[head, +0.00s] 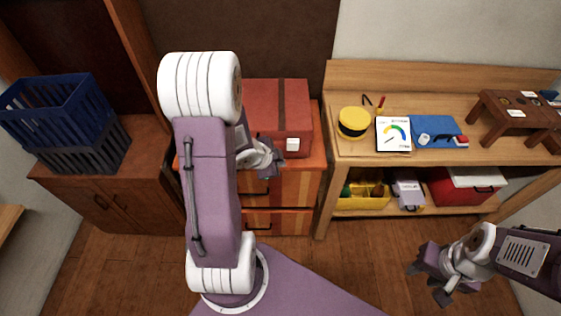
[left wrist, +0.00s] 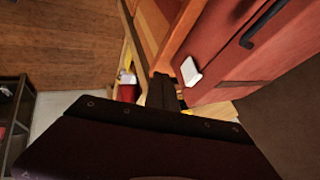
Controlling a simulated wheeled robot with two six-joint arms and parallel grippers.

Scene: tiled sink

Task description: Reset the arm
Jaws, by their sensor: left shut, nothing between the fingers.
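My left arm rises through the middle of the head view, its purple upper link and white joints covering part of the scene. My left gripper (head: 277,157) is shut and empty in front of the red box (head: 278,100), near a small white piece on the box's front. In the left wrist view the dark shut fingers (left wrist: 162,92) point toward the same red surface, and nothing shows between them. I cannot tell if they touch it. My right gripper (head: 428,284) hangs over the floor at the lower right, its fingers spread apart and empty.
The red box stands on an orange drawer cabinet (head: 285,190). Right of it is a wooden workbench (head: 345,90) with a yellow round container (head: 353,122), a gauge card and a blue item. Blue and black crates (head: 60,105) stand at left. The middle floor is partly clear.

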